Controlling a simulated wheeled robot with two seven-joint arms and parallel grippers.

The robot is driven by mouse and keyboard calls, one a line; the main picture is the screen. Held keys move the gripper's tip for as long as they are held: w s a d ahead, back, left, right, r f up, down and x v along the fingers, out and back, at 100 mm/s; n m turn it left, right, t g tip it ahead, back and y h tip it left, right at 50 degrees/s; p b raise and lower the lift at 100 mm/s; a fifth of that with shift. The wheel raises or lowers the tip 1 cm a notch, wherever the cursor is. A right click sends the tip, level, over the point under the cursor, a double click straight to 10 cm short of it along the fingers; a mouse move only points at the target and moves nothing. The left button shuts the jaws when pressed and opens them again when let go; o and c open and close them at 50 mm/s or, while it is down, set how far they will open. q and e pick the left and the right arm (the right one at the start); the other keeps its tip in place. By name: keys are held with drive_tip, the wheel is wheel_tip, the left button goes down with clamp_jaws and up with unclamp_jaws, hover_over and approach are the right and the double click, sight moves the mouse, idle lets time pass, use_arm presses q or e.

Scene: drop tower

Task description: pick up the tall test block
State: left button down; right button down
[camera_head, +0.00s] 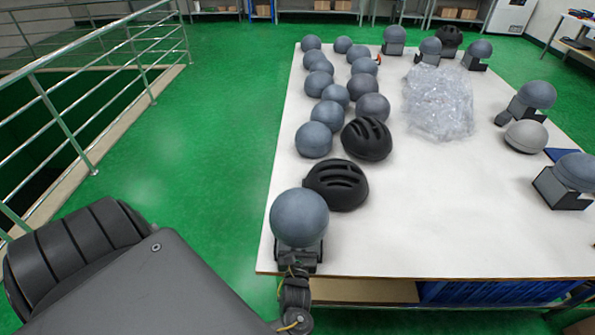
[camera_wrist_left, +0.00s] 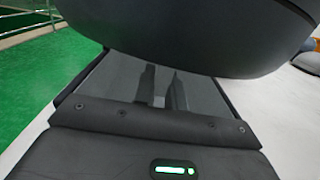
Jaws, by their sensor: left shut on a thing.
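A grey round-topped piece (camera_head: 299,218), which seems to be the tall test block, is at the front left corner of the white table. My left gripper (camera_head: 304,258) is just below its round top, at the table's front edge, and is shut on it. The round top hides most of the fingers and the grip. In the left wrist view the dark rounded underside (camera_wrist_left: 190,35) fills the top, above my left gripper's fingers (camera_wrist_left: 165,88). I cannot tell whether the piece touches the table. My right gripper is not in view.
Two black vented helmets (camera_head: 337,185) (camera_head: 367,139) lie close behind the piece. Several grey balls stand in rows beyond them. A clear crumpled heap (camera_head: 438,102) is mid-table. Ball-topped dark blocks (camera_head: 565,182) stand at right. The front middle of the table (camera_head: 440,235) is clear. A railing (camera_head: 65,125) is at left.

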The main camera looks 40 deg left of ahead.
sight(286, 236)
use_arm(q)
drive_tip(key=shift+r, duration=0.1)
idle(0.3)
drive_tip(key=shift+w+a+r, duration=0.1)
drive_tip(key=shift+r, duration=0.35)
drive_tip(key=r, duration=0.1)
drive_tip(key=s+r, duration=0.1)
drive_tip(key=r, duration=0.1)
drive_tip(key=r+p, duration=0.1)
drive_tip(key=shift+s+r, duration=0.25)
drive_tip(key=shift+s, duration=0.15)
drive_tip(key=s+r+p, duration=0.1)
drive_tip(key=r, duration=0.1)
drive_tip(key=s+r+p, duration=0.2)
drive_tip(key=shift+s+r, duration=0.3)
drive_tip(key=s+r+p, duration=0.2)
drive_tip(key=s+r, duration=0.1)
drive_tip(key=s, duration=0.5)
drive_tip(key=shift+s+d, duration=0.25)
drive_tip(key=shift+s, duration=0.1)
